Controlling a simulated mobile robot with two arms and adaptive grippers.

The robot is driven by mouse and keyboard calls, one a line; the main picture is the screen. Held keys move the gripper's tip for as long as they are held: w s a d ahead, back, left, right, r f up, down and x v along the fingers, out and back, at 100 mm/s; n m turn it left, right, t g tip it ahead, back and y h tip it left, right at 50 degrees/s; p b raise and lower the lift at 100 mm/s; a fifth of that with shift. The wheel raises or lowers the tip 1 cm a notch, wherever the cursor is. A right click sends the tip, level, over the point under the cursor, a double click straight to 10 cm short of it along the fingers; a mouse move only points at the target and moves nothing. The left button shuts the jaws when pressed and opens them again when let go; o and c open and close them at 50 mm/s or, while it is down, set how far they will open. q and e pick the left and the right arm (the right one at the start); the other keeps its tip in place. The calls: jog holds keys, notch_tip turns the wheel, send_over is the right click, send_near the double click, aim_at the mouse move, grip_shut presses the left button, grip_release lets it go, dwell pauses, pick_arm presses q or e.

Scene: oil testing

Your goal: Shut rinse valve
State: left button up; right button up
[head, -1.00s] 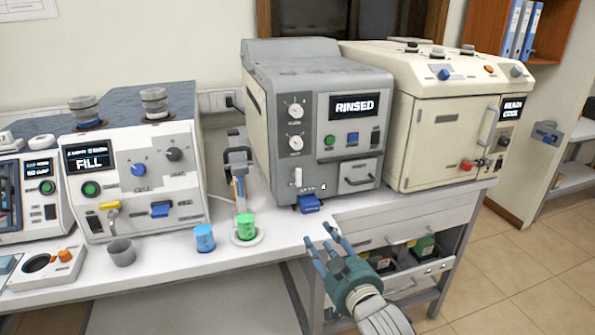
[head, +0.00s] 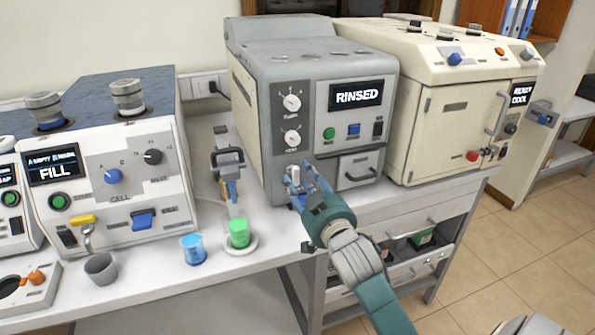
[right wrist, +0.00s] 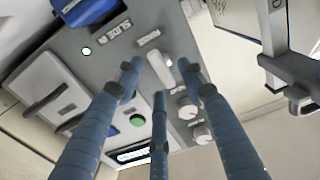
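The rinse valve is a small white lever (head: 294,171) low on the front of the grey machine (head: 262,130), whose screen reads RINSED. In the right wrist view the lever (right wrist: 159,68) stands out from the panel next to a small label. My right gripper (head: 298,178) is at the lever, partly covering it in the head view. In the right wrist view its fingers (right wrist: 160,68) are spread, with one tip on each side of the lever and a third below it. Gaps show, and I cannot tell whether any finger touches it. My left gripper is not in view.
A blue slide tab (right wrist: 88,12) is near the lever. The cream oven (head: 440,130) stands to the right.

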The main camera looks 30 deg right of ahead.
jog(key=shift+x, duration=1.45)
jog(key=shift+c, duration=0.7)
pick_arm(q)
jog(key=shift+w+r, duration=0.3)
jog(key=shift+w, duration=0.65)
pick_arm(e)
grip_shut()
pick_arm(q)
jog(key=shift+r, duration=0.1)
pick_arm(e)
jog(key=m+p, duration=0.3)
jog(key=m, duration=0.1)
jog(key=shift+r, duration=0.1)
jog(key=m+p, duration=0.4)
jog(key=m, duration=0.1)
jog(key=shift+d+m, duration=0.1)
jog(key=shift+m, duration=0.2)
jog(key=m+p, duration=0.1)
jog(key=m, duration=0.1)
jog(key=m+p, duration=0.1)
jog(key=m, duration=0.1)
jog(key=shift+f, duration=0.35)
pick_arm(q)
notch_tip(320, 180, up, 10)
jog(key=p, duration=0.1)
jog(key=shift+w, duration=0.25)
pick_arm(e)
jog(key=shift+f+m, duration=0.2)
jog(key=shift+m, duration=1.9)
